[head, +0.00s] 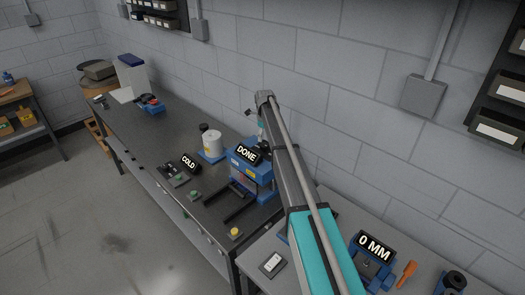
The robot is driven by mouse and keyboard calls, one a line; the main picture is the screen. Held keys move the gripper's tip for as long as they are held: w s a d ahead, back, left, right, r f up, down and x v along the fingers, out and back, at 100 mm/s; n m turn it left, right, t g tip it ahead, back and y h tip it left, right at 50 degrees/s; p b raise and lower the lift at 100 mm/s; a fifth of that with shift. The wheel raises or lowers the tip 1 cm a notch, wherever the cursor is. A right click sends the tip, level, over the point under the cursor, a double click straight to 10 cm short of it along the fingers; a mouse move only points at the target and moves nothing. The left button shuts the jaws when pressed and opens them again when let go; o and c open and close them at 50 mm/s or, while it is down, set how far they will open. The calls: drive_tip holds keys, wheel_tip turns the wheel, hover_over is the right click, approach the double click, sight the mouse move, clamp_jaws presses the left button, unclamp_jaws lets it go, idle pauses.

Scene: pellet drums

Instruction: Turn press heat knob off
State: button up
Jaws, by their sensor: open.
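The blue press (250,180) stands on the dark bench against the wall. A black sign reading DONE (246,152) sits above it. A low dark control box (174,176) lies to the press's left, beside a sign reading COLD (188,162). Small knobs show on the box, but which is the heat knob and how it is turned are too small to tell. My arm rises from the lower right and bends over behind the press. My gripper (249,112) appears as a small dark shape left of the arm's far end, above the press, apart from the control box.
A white drum on a blue base (213,145) stands behind the control box. A green button (195,195) and a yellow button (235,233) sit near the bench's front edge. A 0 MM display (374,246) and an orange-handled tool (406,273) are on the right table.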

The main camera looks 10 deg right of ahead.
sight(264, 145)
drive_tip(key=shift+f+b, duration=2.65)
drive_tip(key=shift+f, duration=0.25)
